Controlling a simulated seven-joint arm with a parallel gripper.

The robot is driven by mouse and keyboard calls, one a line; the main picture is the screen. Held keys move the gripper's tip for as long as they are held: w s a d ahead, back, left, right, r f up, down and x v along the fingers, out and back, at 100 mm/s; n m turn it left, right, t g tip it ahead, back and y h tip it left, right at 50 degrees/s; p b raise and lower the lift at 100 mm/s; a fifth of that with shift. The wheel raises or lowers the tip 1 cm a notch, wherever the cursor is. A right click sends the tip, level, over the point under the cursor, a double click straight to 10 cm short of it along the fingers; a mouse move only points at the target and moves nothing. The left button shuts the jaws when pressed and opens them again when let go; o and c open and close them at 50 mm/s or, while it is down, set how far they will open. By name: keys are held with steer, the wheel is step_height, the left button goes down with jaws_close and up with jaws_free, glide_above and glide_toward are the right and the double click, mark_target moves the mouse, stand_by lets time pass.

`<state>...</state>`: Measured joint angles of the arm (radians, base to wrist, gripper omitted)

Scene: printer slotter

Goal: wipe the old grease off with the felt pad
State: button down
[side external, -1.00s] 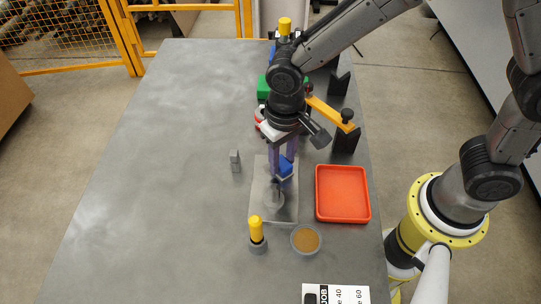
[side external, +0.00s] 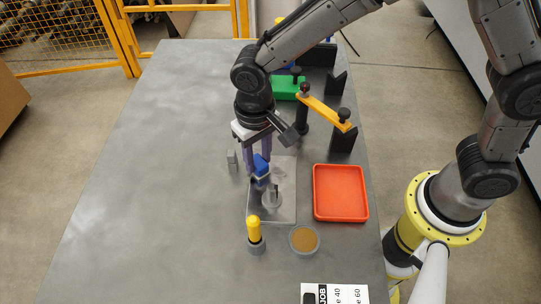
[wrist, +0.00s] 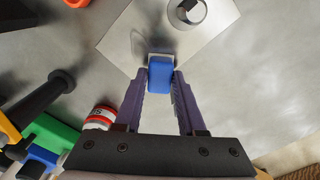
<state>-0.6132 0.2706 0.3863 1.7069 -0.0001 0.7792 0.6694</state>
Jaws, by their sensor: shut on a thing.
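My gripper (side external: 259,160) is shut on a small blue block (wrist: 160,75), which I take to be the felt pad's grip. The blue block also shows between the fingertips in the side view (side external: 261,165). The pad's underside is hidden, and I cannot tell whether it touches the plate. It is over the left part of a pale grey plate (side external: 285,212). A round metal part with a dark top (wrist: 188,11) stands on that plate. A faint darker patch (wrist: 139,42) shows on the plate beside the pad; I cannot tell grease from shadow.
A red tray (side external: 341,193) stands right of the plate. A tub of brown paste (side external: 304,240) and a yellow-topped tool (side external: 254,234) stand in front. Behind are an orange bar (side external: 325,109) and green block (side external: 284,89). The table's left is clear.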

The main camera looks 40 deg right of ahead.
steer(key=shift+s+d, duration=2.3)
steer(key=shift+s+d+r, duration=0.1)
steer(key=shift+s+d, duration=0.05)
step_height(320, 180, up, 8)
